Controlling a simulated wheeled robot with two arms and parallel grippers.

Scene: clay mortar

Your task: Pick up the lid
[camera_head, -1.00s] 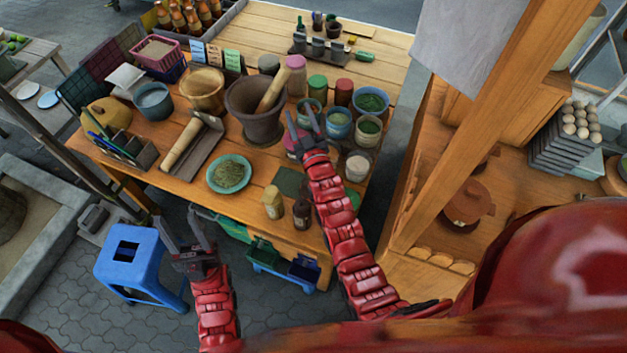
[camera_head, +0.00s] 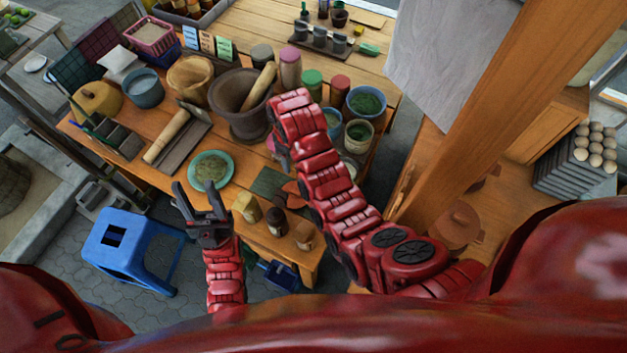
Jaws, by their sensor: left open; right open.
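A reddish-brown clay pot with a knobbed lid (camera_head: 462,214) stands on the wooden shelf at the right. A small reddish-brown piece (camera_head: 291,188) shows beside the dark green mat on the table, partly behind my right arm; I cannot tell whether it is a lid. My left gripper (camera_head: 200,190) is open and empty, at the table's front edge just below the green plate (camera_head: 212,170). My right arm reaches over the table and bends down near the clay mortar (camera_head: 240,98). Its gripper is hidden behind its own links.
The table is crowded with bowls, jars and a rolling pin (camera_head: 166,136). Small bottles (camera_head: 276,221) stand at its front edge. A wooden post (camera_head: 470,110) rises between table and shelf. A blue stool (camera_head: 130,240) stands at the left.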

